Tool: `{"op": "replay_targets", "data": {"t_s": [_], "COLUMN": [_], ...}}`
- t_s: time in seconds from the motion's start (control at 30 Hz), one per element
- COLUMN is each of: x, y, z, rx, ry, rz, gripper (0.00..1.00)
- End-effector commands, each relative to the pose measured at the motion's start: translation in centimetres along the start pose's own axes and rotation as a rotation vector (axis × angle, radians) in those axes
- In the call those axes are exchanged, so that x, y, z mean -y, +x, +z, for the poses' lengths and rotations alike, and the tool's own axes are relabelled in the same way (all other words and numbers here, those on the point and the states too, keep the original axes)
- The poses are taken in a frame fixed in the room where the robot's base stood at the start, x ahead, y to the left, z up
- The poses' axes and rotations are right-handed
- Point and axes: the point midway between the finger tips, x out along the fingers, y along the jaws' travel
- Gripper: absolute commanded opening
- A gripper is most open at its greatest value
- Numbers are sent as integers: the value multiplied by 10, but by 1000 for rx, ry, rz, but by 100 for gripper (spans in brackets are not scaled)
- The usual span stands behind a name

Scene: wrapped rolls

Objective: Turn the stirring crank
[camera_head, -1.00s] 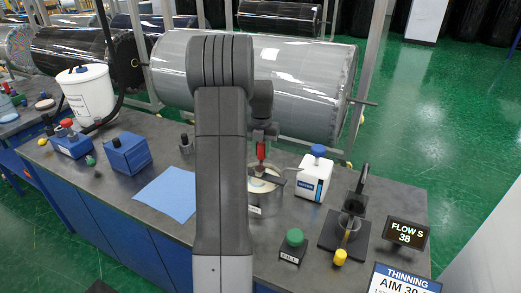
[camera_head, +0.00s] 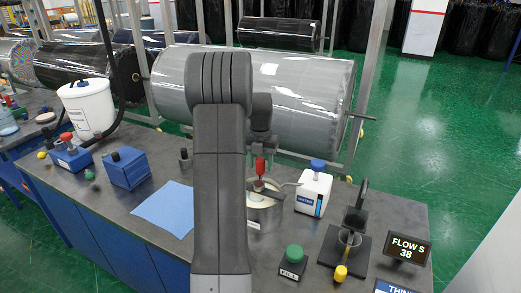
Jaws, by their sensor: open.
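A round metal pot (camera_head: 264,212) stands on the grey bench, partly hidden behind my arm. A red crank handle (camera_head: 260,166) rises upright above the pot; light-coloured contents show at its opening. My gripper (camera_head: 262,150) is open and points down just above and around the top of the red handle. Whether the fingers touch it cannot be told at this size. The rest of the crank and the pot's left side are mostly hidden by my arm.
A white box with a blue cap (camera_head: 314,192) stands close right of the pot. A green-knobbed block (camera_head: 293,262), a black stand (camera_head: 345,245) and a display (camera_head: 406,248) are nearer right. A blue sheet (camera_head: 166,207) lies left. A large grey wrapped roll (camera_head: 300,95) is behind the bench.

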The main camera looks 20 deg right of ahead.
Motion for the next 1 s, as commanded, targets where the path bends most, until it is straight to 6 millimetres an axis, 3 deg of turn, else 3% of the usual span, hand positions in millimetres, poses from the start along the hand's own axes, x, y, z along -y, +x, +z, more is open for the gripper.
{"op": "replay_targets", "data": {"t_s": [0.53, 0.7, 1.0], "x": [0, 0, 0], "y": [-111, -127, -130], "z": [1, 0, 0], "rx": [5, 3, 2], "ry": [0, 0, 0], "rz": [1, 1, 0], "gripper": [50, 50, 50]}}
